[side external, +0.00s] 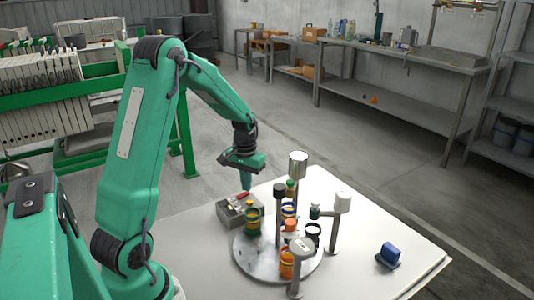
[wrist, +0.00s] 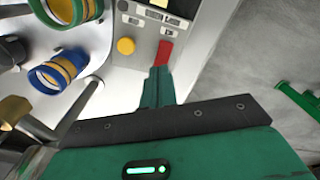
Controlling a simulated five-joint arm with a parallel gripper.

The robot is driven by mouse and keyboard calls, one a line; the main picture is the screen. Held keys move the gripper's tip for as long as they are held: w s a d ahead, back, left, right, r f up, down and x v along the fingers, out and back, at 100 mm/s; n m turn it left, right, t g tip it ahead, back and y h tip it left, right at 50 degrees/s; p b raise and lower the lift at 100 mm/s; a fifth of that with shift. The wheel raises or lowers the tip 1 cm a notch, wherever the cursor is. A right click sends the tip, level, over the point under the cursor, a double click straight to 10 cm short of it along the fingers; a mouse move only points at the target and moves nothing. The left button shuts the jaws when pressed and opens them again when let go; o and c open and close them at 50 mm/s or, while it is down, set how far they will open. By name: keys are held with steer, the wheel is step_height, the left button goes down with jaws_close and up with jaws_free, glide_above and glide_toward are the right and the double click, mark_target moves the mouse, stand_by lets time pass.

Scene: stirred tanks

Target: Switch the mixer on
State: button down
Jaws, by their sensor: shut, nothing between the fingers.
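The grey control box (side external: 230,216) stands on the left part of the white table, beside the mixer's round plate (side external: 252,262). It bears a red switch (wrist: 165,52), a yellow round button (wrist: 126,46) and small dark labelled panels. The red switch also shows on the box top in the side view (side external: 243,196). My gripper (side external: 246,186) is shut and empty, pointing down over the box. In the wrist view its green fingers (wrist: 158,77) end right by the near end of the red switch. I cannot tell whether they touch it.
Several colour-ringed vessels, one with a blue rim (wrist: 54,75), stand on the plate. Tall posts with a metal cylinder (side external: 298,164) and a white cap (side external: 343,201) rise close to the right of my gripper. A blue object (side external: 389,254) lies at the table's right.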

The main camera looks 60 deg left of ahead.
steer(key=shift+f, duration=0.65)
stand_by(0.6)
steer(key=shift+r, duration=3.5)
steer(key=shift+r, duration=0.1)
steer(key=s+d+r+m+t, duration=0.25)
steer(key=s+d+r, duration=0.25)
steer(key=d+r, duration=0.6)
steer(key=s+d+r+m+t, duration=0.1)
steer(key=s+d+m+t, duration=0.2)
steer(key=s+d, duration=0.6)
steer(key=shift+s+d, duration=0.3)
steer(key=shift+d, duration=0.55)
